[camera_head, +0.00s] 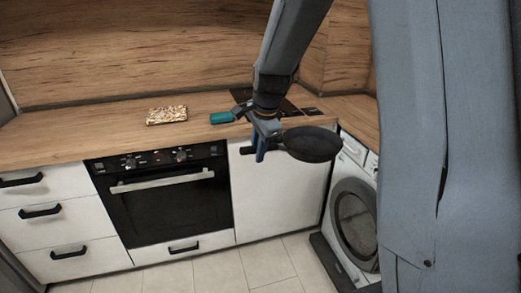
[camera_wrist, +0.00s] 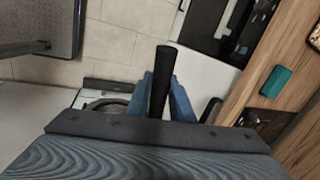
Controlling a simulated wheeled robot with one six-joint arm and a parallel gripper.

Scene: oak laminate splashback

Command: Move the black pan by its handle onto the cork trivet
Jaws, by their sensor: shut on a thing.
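The black pan (camera_head: 312,144) is held in the air in front of the counter's front edge, at the right in the head view. My gripper (camera_head: 262,150) is shut on its handle, to the left of the pan body. The cork trivet (camera_head: 167,115) lies flat and bare on the wooden counter, left of and behind the pan. Its edge also shows at the right of the wrist view (camera_wrist: 315,38).
A teal block (camera_head: 220,118) lies on the counter (camera_head: 95,128) between the trivet and my gripper. A dark hob (camera_head: 295,106) is partly hidden behind my arm. Below are an oven (camera_head: 165,195), white drawers and a washing machine (camera_head: 353,215).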

